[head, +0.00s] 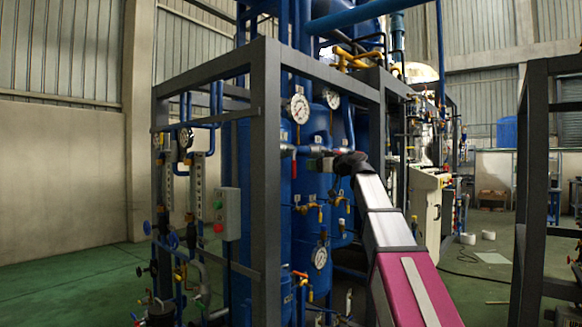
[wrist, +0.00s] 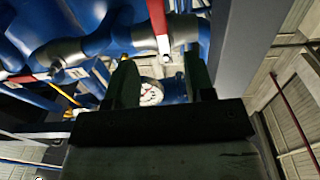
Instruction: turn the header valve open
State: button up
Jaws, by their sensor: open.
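A valve with a red lever handle (wrist: 157,18) shows at the top of the wrist view, on a grey fitting in a blue pipe. The lever hangs toward the gap between my fingers. A red handle (head: 294,166) also shows in the head view, on the piping left of my wrist. I cannot tell for sure which handle is the header valve's. My gripper (wrist: 162,82) is open, with a dark finger on each side and nothing visibly held. The lever appears beyond the fingertips; contact cannot be told. In the head view my arm reaches up into the frame, its fingers hard to make out.
A second red handle (wrist: 20,78) is at the left of the wrist view. Grey frame posts (head: 265,190) and blue tanks (head: 307,200) crowd the area. A pressure gauge (head: 299,108) sits above the red handle. Open green floor (head: 85,285) lies at left.

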aim_at(295, 165)
jog(key=x, duration=1)
jog(key=shift+w+a, duration=0.25)
grip_shut()
